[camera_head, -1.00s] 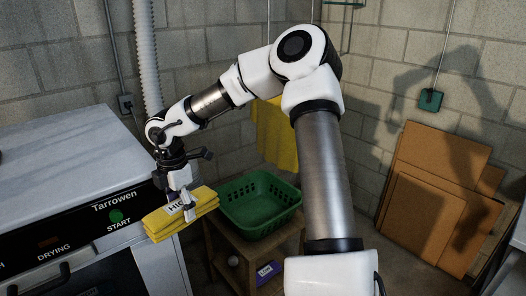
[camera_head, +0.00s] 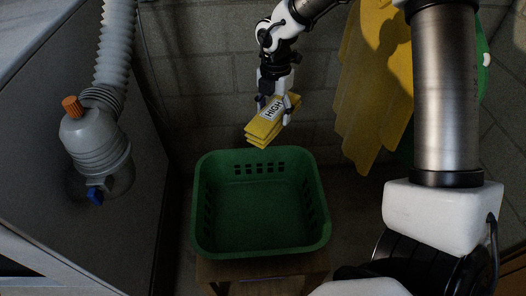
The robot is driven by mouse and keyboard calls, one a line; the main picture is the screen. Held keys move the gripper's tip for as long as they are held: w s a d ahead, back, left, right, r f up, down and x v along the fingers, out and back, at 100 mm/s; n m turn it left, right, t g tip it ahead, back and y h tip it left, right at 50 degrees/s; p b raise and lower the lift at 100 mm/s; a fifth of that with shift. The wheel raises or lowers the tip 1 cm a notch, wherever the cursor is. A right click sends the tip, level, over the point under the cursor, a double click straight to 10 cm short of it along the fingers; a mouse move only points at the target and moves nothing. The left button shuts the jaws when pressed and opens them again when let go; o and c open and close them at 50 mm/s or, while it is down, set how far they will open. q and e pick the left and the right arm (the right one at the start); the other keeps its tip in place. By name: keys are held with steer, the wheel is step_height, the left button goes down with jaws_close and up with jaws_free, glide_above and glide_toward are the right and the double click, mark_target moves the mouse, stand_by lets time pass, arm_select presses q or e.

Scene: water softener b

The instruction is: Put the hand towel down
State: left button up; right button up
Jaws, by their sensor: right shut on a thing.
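The hand towel (camera_head: 267,127) is a folded yellow stack with a white label reading HIGH. My right gripper (camera_head: 276,102) is shut on it and holds it in the air, tilted, near the far side of the green basket (camera_head: 207,237). The basket has slotted walls, looks empty inside and stands on a small wooden stand (camera_head: 306,266). The towel appears above and behind the basket's far rim, apart from it. My left gripper is not in view.
A grey corrugated hose ends in a grey fitting (camera_head: 100,140) with an orange knob and a blue valve at the left, beside a grey appliance side (camera_head: 60,210). A larger yellow cloth (camera_head: 372,90) hangs at the right. A block wall (camera_head: 190,90) stands behind.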

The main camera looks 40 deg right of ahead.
steer(key=s+a+f+n+p, duration=0.2)
steer(key=s+a+f+n, duration=0.4)
steer(key=s+a, duration=0.1)
steer(key=n+b, duration=0.2)
steer(key=b, duration=0.3)
glide_above(270, 224)
step_height(270, 224, down, 10)
step_height(270, 224, down, 11)
steer(key=b, duration=1)
steer(key=shift+w, duration=0.1)
steer(key=shift+r, duration=0.1)
steer(key=o, duration=1.2)
steer(key=shift+f, duration=0.2)
steer(key=shift+o, duration=0.2)
